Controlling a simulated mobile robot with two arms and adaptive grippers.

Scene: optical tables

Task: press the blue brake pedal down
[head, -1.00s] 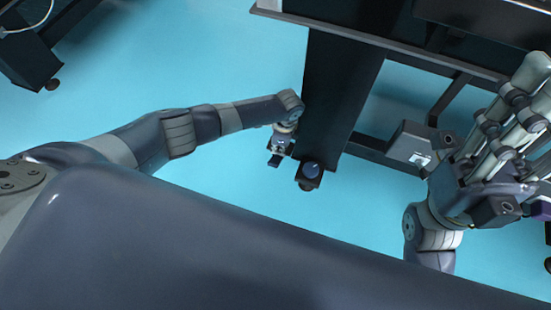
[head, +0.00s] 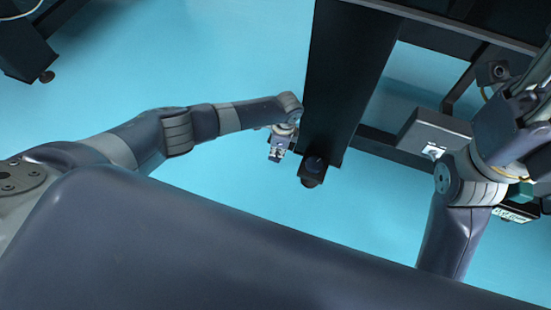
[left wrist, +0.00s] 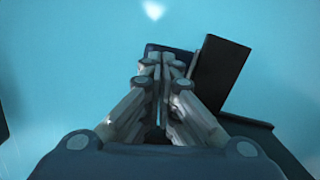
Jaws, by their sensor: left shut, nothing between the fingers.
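The blue brake pedal shows in the left wrist view as a dark blue plate (left wrist: 172,48) just beyond my fingertips, mostly covered by them. My left gripper (head: 275,157) is shut with nothing between its fingers and points down beside the dark foot of the table. In the left wrist view its fingertips (left wrist: 163,60) are together over the plate; I cannot tell whether they touch it. In the head view the gripper hides the plate. My right arm comes in at the right, but its fingers are not visible.
A black foot (head: 312,172) with a round blue-black top stands right of my left gripper, at the end of a dark beam (head: 340,80). A grey box (head: 432,135) is further right. The light blue floor (head: 200,80) is clear to the left.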

